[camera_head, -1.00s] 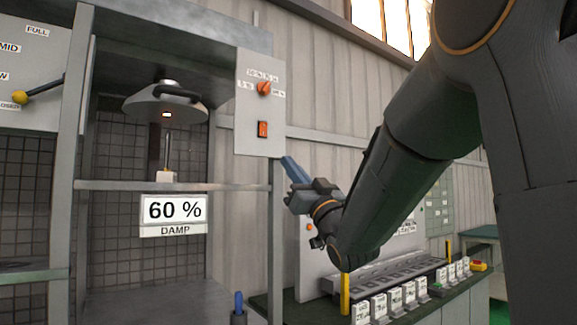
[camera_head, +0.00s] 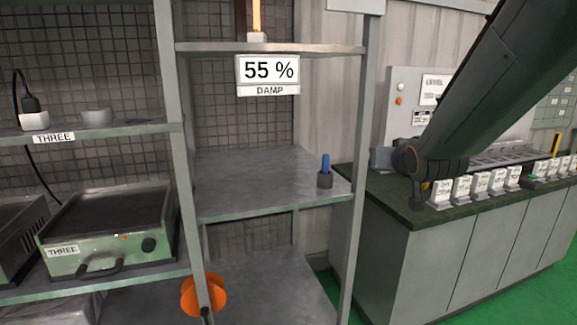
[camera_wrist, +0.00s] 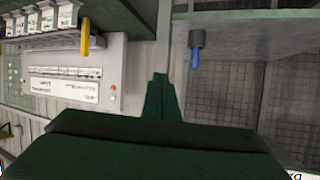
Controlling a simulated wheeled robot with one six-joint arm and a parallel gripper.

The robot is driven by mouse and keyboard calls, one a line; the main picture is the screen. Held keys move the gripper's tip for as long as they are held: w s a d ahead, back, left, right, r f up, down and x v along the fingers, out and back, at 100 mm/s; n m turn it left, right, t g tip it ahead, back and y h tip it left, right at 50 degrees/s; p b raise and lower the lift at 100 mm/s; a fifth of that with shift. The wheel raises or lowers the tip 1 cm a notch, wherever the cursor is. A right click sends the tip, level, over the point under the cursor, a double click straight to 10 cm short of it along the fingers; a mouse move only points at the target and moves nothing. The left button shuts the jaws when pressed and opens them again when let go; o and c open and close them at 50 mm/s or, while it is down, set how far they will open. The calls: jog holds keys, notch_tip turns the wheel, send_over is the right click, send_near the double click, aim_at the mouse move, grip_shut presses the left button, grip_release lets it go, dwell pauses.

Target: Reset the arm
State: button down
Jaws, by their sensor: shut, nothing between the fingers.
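My arm comes in from the upper right of the head view, and my gripper (camera_head: 381,158) is at its lower end, in front of the bench's left end. The gripper is small there and its fingers are hard to make out. In the wrist view my gripper (camera_wrist: 161,82) shows as a dark shape narrowing to one closed tip, with nothing in it. A blue-handled item (camera_head: 325,164) stands upright in a dark cup (camera_head: 324,181) on the middle shelf, left of and apart from my gripper. It also shows in the wrist view (camera_wrist: 195,60).
The shelf (camera_head: 250,175) carries a "55 % DAMP" sign (camera_head: 268,74) above. A green-fronted hotplate (camera_head: 110,220) marked THREE stands at left. The bench (camera_head: 440,260) holds several labelled blocks and a panel (camera_head: 405,95).

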jog(key=s+a+f+g, duration=0.2)
jog(key=s+f+g, duration=0.5)
jog(key=s+f, duration=0.6)
jog(key=s+a+f+g, duration=0.1)
jog(key=s+f+g, duration=0.2)
jog(key=s, duration=0.4)
jog(key=s+a+f+n+g, duration=0.1)
jog(key=s+f+g, duration=0.2)
jog(key=s+f, duration=0.2)
jog(key=s, duration=0.3)
jog(key=shift+s+a+f, duration=0.25)
